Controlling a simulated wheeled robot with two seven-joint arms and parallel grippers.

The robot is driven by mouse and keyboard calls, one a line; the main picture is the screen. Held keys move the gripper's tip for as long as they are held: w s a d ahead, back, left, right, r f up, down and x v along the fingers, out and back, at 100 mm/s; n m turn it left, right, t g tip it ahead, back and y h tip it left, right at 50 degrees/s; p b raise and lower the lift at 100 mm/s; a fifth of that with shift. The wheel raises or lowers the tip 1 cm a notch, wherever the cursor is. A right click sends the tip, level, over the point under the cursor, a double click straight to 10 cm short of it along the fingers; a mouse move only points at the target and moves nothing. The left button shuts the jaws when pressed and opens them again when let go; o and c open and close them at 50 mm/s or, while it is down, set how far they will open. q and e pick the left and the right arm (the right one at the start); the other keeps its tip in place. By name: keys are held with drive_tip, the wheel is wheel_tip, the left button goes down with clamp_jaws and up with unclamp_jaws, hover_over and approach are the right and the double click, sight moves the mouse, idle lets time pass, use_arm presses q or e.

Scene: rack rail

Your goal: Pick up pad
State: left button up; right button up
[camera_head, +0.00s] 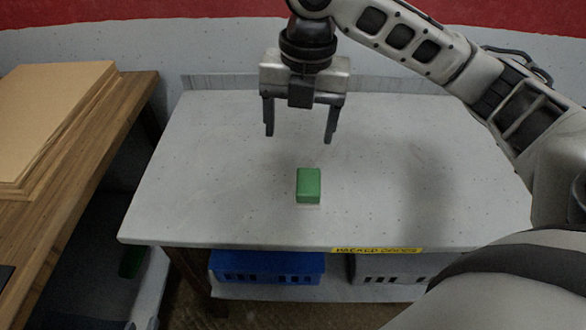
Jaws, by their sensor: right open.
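The pad (308,185) is a small green block with a pale underside, lying near the middle of the light grey table (220,170). My right gripper (299,138) hangs above the table, behind and above the pad in the picture, with its fingers pointing down. Its two fingers are spread apart with nothing between them, and it is clear of the pad. My left gripper is not in view.
A wooden bench (85,165) with stacked brown boards (50,115) stands at the left. Under the table are a blue crate (265,266) and a grey crate (395,268). A yellow label (377,250) marks the table's front edge. The tabletop around the pad is clear.

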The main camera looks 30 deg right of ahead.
drive_tip(key=d+r, duration=0.1)
drive_tip(key=b, duration=0.2)
approach(309, 180)
drive_tip(key=shift+n+h, duration=0.3)
drive_tip(key=shift+n, duration=0.1)
drive_tip(key=f, duration=0.5)
drive_tip(key=shift+w+a+f, duration=0.1)
drive_tip(key=shift+w+a, duration=0.25)
drive_tip(key=shift+a, duration=0.05)
drive_tip(key=f, duration=0.3)
drive_tip(key=f+b, duration=0.1)
drive_tip(key=shift+s+d+f, duration=0.1)
drive_tip(key=shift+s+f, duration=0.2)
drive_tip(key=shift+f, duration=0.4)
use_arm(q)
drive_tip(key=shift+d+f, duration=0.3)
drive_tip(key=shift+f, duration=0.5)
use_arm(e)
drive_tip(key=c, duration=1.1)
